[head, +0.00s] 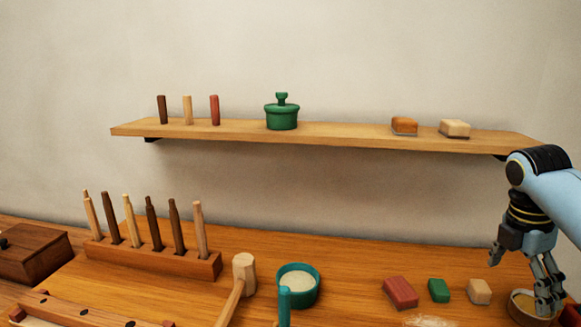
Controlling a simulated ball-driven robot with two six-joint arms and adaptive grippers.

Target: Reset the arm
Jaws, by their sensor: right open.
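My right gripper (521,269) is at the right edge of the head view, on a light blue arm with black joints. It points down with its fingers spread and open. Nothing shows between the fingers. One finger side hangs in front of a small round tan dish (523,305) on the table; I cannot tell whether they touch. My left gripper is not in view.
A wall shelf (340,132) holds pegs, a green lidded pot (281,112) and two blocks. On the table stand a peg rack (150,258), a mallet (243,270), a teal bowl (298,284), and red (400,292), green (438,290) and pale (479,291) blocks. A wooden box (33,253) sits left.

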